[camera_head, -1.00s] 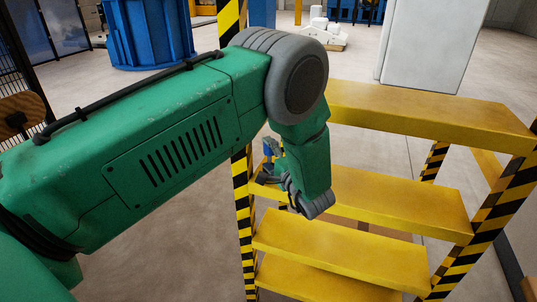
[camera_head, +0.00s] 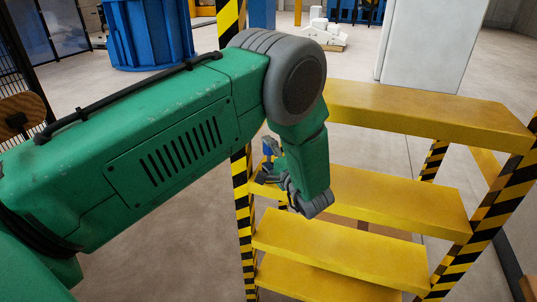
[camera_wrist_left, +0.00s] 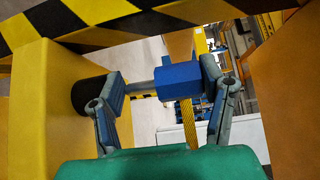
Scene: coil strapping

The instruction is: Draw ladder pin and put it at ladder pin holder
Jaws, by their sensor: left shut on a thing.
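My left gripper (camera_head: 272,172) is at the left side of the yellow ladder (camera_head: 350,198), beside its striped rail, largely behind my own green wrist. In the left wrist view its two fingers (camera_wrist_left: 163,85) are shut on the ladder pin (camera_wrist_left: 178,80), a blue block with a short grey shaft lying across between the blue finger pads. A black cylindrical part (camera_wrist_left: 91,93) is on the yellow surface just left of the left finger. I cannot tell whether the pin touches it. The ladder pin holder cannot be made out for sure. My right gripper is not in view.
A black-and-yellow striped rail (camera_wrist_left: 110,22) crosses close above the fingers in the left wrist view. Yellow ladder parts stand close on both sides. A white cabinet (camera_head: 432,45) and a blue drum (camera_head: 150,32) stand farther back. The floor left of the ladder is open.

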